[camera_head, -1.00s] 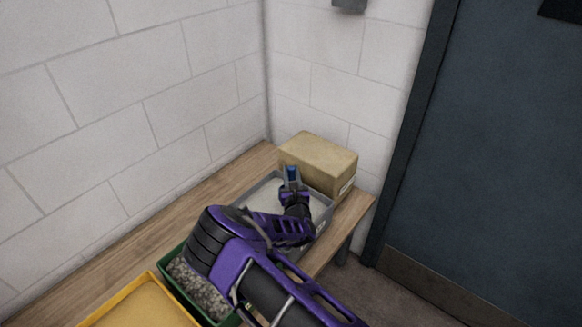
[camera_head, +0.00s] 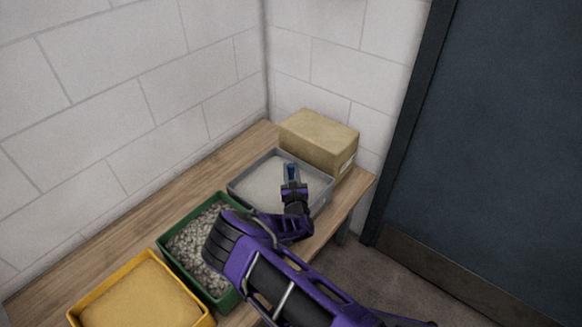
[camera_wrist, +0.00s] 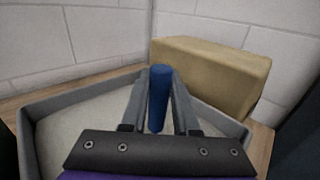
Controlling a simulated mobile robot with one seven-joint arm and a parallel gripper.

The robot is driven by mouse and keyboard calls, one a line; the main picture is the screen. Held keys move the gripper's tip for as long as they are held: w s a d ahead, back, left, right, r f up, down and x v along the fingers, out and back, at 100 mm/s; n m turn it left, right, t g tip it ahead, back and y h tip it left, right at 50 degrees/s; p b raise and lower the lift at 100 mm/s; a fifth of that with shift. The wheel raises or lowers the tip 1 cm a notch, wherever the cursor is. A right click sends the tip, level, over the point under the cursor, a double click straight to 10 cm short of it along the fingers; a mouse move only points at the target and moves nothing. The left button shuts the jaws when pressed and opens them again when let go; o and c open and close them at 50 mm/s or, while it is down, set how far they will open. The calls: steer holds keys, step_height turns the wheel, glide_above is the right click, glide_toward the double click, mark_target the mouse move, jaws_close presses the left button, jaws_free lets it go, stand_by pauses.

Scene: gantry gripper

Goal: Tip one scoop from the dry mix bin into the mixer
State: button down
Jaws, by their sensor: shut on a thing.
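My gripper (camera_head: 291,174) is over the grey bin (camera_head: 236,192), pointing toward the far wall. The bin holds a pale grey powder, perhaps the dry mix; no label on it is readable. In the wrist view, my gripper (camera_wrist: 159,75) is shut on a blue handle (camera_wrist: 158,98), which stands between the two fingers. It looks like the scoop's handle. The scoop's bowl is hidden, so I cannot tell whether it holds any mix. The mixer is not in view.
A cardboard box (camera_head: 318,139) stands close behind the grey bin. A green bin of gravel (camera_head: 168,262) and a yellow bin of sandy material (camera_head: 80,312) stand nearer on the wooden bench (camera_head: 130,218). Block walls border the bench; a dark door (camera_head: 490,150) is at right.

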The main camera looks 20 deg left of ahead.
steer(key=s+a, duration=0.3)
steer(key=s, duration=0.3)
step_height(320, 180, up, 16)
steer(key=w+d+p, duration=0.1)
steer(key=w, duration=0.2)
steer(key=shift+d+p, duration=0.35)
stand_by(0.8)
stand_by(0.5)
